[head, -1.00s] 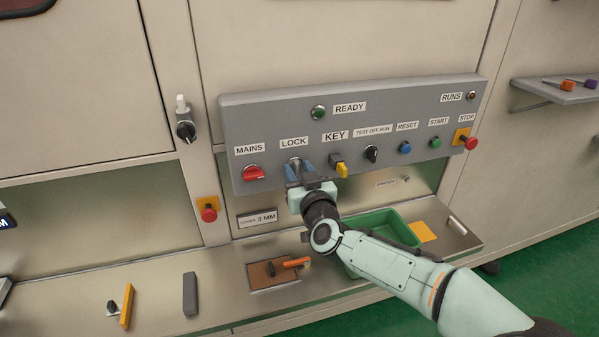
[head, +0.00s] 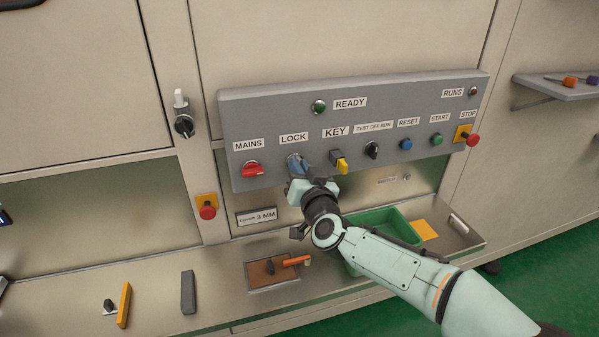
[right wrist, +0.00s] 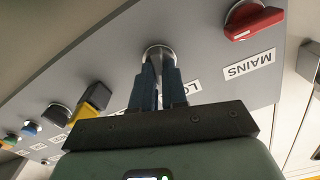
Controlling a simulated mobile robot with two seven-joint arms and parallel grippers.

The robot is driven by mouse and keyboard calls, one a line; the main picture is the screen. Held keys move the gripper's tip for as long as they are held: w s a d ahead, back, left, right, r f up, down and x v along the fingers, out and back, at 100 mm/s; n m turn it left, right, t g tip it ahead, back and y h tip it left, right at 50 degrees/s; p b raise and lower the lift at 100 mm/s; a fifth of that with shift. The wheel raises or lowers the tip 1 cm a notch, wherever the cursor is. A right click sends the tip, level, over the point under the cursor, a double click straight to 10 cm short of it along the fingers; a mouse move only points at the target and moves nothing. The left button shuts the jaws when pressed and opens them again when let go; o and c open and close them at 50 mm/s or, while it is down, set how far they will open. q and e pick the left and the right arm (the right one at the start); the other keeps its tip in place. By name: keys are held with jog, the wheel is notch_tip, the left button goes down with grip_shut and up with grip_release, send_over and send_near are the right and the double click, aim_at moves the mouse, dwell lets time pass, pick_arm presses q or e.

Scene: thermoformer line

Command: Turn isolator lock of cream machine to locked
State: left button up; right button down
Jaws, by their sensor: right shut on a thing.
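The isolator lock (right wrist: 158,50) sits under the LOCK label (head: 293,138) on the grey control panel (head: 245,112), left of the KEY switch. In the right wrist view its round metal base shows behind my fingertips; its handle is mostly hidden between them. My right gripper (head: 298,166) is shut on the lock, and its blue fingers also show in the right wrist view (right wrist: 159,82). The fingers look turned at a slant in the head view. The lock's exact angle cannot be told. My left gripper is not in view.
The red MAINS handle (head: 251,169) is close on the left, and the yellow-and-black KEY switch (head: 339,161) is close on the right. A steel ledge (head: 222,284) below holds a green tray (head: 408,218) and an orange-handled tool (head: 296,261).

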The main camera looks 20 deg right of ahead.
pick_arm(q)
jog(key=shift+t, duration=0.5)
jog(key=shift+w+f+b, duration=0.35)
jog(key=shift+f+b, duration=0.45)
jog(key=shift+b, duration=0.15)
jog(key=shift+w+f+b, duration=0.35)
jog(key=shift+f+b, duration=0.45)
jog(key=shift+b, duration=0.1)
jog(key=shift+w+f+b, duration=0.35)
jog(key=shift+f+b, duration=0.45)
jog(key=shift+b, duration=0.15)
pick_arm(e)
jog(key=shift+d+f+m, duration=0.1)
jog(key=shift+f+m, duration=0.05)
jog(key=shift+m, duration=3.4)
jog(key=shift+d+f+m, duration=0.1)
jog(key=shift+m, duration=3.45)
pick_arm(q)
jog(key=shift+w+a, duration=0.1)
pick_arm(e)
jog(key=shift+a, duration=0.1)
jog(key=c, duration=1.2)
grip_release()
jog(key=shift+o, duration=0.2)
